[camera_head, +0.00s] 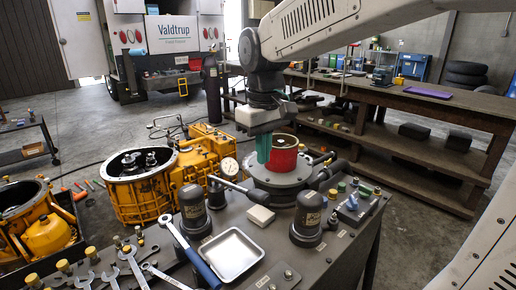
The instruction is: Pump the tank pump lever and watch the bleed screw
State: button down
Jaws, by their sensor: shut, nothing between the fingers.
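My gripper (264,157), with teal fingers, points down beside a red cylinder (285,160) on top of a grey round housing (279,185). The fingers are shut and empty; I cannot tell whether they touch the cylinder. A grey rod (233,188) reaches out from the housing's left side, below a round white-faced gauge (229,167). Dark-gripped bars (332,172) stick out on the right. I cannot tell which of these is the tank pump lever. The bleed screw is too small to make out.
The grey bench top holds two dark capped cylinders (193,209) (306,216), a metal tray (231,254), a white block (260,217) and several wrenches (186,250). A yellow transmission casing (150,188) stands behind left. A wooden workbench (420,105) stands behind right.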

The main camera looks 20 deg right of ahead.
jog(key=w, duration=0.1)
send_over(259, 204)
jog(key=w+d, duration=0.1)
jog(key=w, duration=0.2)
notch_tip(259, 204, down, 8)
jog(key=shift+s+d+f, duration=0.1)
jog(key=shift+s, duration=0.05)
dwell(0.6)
jog(key=shift+f, duration=3.8)
jog(key=shift+r, duration=3.95)
jog(key=shift+f, duration=0.1)
jog(key=shift+r, duration=0.2)
